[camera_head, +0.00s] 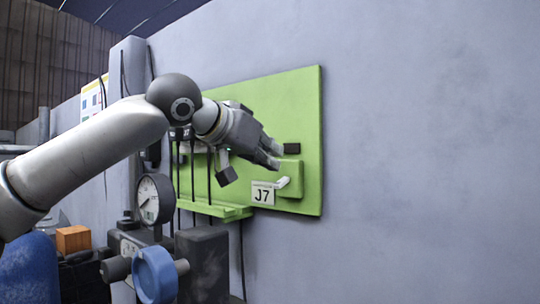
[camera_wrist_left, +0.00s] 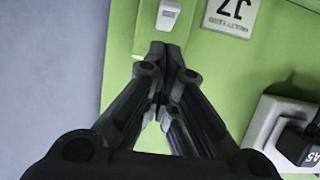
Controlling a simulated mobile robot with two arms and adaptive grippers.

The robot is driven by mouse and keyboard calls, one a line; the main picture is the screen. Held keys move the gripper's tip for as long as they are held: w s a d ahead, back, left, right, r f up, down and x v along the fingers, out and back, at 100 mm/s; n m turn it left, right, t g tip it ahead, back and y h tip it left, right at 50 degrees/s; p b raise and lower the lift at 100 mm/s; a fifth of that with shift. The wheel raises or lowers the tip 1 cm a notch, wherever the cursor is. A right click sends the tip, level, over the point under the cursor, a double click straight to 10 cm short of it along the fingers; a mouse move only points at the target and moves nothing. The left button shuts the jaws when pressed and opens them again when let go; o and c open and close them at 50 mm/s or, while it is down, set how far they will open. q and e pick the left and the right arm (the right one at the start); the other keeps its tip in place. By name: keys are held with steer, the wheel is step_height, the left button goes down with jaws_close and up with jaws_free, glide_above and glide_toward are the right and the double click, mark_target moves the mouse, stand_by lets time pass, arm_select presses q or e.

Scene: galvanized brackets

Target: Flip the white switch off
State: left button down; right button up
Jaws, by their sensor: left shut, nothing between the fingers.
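The white switch (camera_head: 283,183) is a small lever on a raised green block on the green wall panel (camera_head: 306,110). In the head view it stands right of the J7 label (camera_head: 263,194). The switch (camera_wrist_left: 169,14) also shows at the top of the left wrist view, with the J7 label (camera_wrist_left: 232,12) beside it. My left gripper (camera_head: 275,157) is just above the switch in the head view. In the wrist view its fingertips (camera_wrist_left: 165,50) are together and empty, close to the switch with a small gap in the picture. My right gripper is not in view.
A dark block (camera_head: 292,148) is on the panel close to my fingertips. Black cables hang left of them. A pale socket with a dark A5 plug (camera_wrist_left: 305,145) is at the wrist view's lower right. A gauge (camera_head: 153,199) and blue valve wheel (camera_head: 154,275) stand lower left.

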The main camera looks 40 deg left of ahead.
arm_select(q)
steer(key=shift+a+r+p, duration=0.15)
steer(key=shift+r+p, duration=0.25)
steer(key=shift+r, duration=0.1)
steer(key=f+b+v, duration=0.2)
steer(key=b+v, duration=0.2)
steer(key=v, duration=0.7)
steer(key=shift+s+d, duration=0.35)
steer(key=shift+s, duration=0.1)
steer(key=shift+a, duration=0.15)
